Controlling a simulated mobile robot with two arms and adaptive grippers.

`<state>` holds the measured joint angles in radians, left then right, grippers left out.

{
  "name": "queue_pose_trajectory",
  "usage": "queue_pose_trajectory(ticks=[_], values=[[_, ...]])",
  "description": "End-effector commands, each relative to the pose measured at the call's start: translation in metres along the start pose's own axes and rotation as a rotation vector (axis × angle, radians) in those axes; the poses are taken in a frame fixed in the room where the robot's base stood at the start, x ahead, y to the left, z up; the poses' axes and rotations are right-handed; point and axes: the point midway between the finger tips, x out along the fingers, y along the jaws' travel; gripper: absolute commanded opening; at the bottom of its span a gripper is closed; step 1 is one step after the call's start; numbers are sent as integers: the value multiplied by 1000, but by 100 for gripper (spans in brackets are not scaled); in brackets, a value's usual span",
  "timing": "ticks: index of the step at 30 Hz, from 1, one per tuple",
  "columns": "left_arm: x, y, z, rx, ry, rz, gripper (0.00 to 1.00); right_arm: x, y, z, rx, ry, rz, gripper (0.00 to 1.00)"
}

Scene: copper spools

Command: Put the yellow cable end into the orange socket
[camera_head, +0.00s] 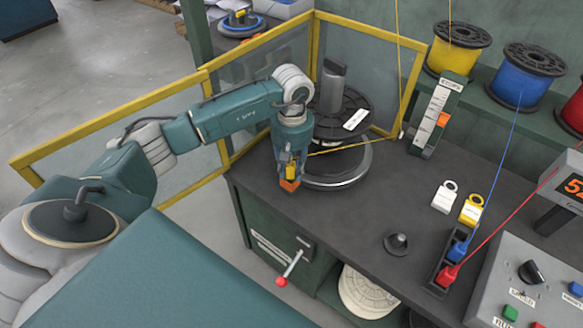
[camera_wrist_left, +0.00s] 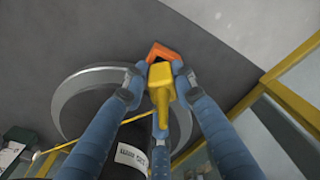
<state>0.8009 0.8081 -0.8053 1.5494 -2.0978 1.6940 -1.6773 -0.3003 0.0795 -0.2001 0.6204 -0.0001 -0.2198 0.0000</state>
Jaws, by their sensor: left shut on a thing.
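My left gripper (camera_head: 289,160) is shut on the yellow cable end (camera_head: 292,172), its fingers pointing down over the front left of the bench. In the left wrist view my gripper's blue fingers (camera_wrist_left: 158,88) close around the yellow cable end (camera_wrist_left: 160,95). The orange socket (camera_head: 289,186) shows right below the yellow end; in the left wrist view the orange socket (camera_wrist_left: 162,51) lies just past its tip. I cannot tell whether the tip is inside the socket or only in front of it. The yellow cable (camera_head: 335,149) runs off to the right.
A dark round reel (camera_head: 343,107) on a silver disc (camera_head: 337,180) stands close behind my gripper. Blue (camera_head: 458,250) and red (camera_head: 449,274) cable ends sit in a black block at right. A lever with a red knob (camera_head: 282,281) sticks out in front. Yellow-framed panels (camera_head: 205,75) border the bench.

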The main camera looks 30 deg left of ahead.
Motion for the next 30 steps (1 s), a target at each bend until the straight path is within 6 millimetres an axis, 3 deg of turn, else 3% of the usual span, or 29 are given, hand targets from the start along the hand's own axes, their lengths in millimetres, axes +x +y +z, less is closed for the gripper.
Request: queue_pose_trajectory(ticks=[1,2,5,17,30], values=[[-1,0,0,0,0,0,0,0,0,0,0,0,0,40],[-1,0,0,0,0,0,28,0,0,0,0,0,0,40],[-1,0,0,0,0,0,48,0,0,0,0,0,0,40],[-8,0,0,0,1,1,48,0,2,1,-1,-1,2,40],[-93,1,-1,0,3,4,48,0,1,0,0,0,1,40]])
